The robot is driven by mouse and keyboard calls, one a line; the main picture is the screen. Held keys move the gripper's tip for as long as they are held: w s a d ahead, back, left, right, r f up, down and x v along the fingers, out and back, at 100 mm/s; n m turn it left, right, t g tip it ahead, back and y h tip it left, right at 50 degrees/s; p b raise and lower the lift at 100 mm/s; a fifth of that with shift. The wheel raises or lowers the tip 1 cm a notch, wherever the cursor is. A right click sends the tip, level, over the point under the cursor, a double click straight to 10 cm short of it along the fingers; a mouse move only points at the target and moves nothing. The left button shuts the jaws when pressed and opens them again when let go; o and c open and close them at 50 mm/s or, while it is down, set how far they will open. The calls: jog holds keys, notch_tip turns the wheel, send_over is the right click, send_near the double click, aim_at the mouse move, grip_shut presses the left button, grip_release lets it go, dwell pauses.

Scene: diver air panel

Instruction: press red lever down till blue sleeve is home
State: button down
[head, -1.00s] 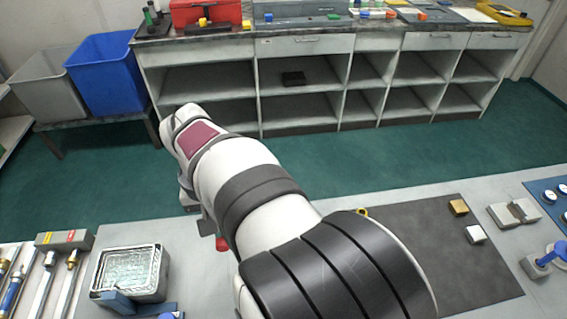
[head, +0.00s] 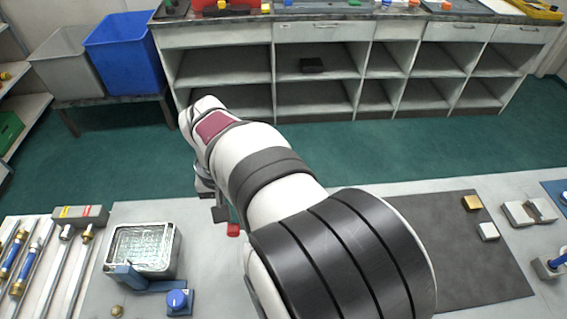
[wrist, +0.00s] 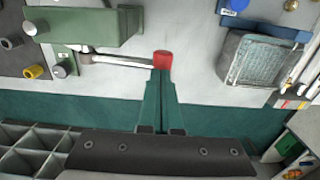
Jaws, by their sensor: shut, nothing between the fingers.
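The red lever end (wrist: 163,60) shows in the wrist view at the tip of a pale rod (wrist: 120,60). The rod runs left to a green block (wrist: 90,27). My gripper (wrist: 160,76) is shut and empty, its fingertips right at the red end; I cannot tell whether they touch it. In the head view the red end (head: 233,229) shows just beside my gripper (head: 221,213), and my arm hides the rest of the lever. I cannot make out the blue sleeve at the lever; tubes with blue sleeves (head: 22,278) lie at the far left of the head view.
A grey basket (head: 176,262) with clear contents stands left of the lever. A blue knob on a blue base (head: 178,301) is in front of it. A dark mat (head: 470,270) with small blocks lies to the right. The bench between basket and lever looks clear.

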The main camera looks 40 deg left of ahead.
jog(key=shift+f, duration=1.45)
jog(key=shift+d+f, duration=0.1)
jog(key=shift+f, duration=0.5)
jog(key=shift+w+f, duration=0.1)
jog(key=shift+f, duration=0.1)
dwell(0.3)
notch_tip(320, 180, up, 12)
dwell(1.4)
jog(key=shift+r, duration=0.1)
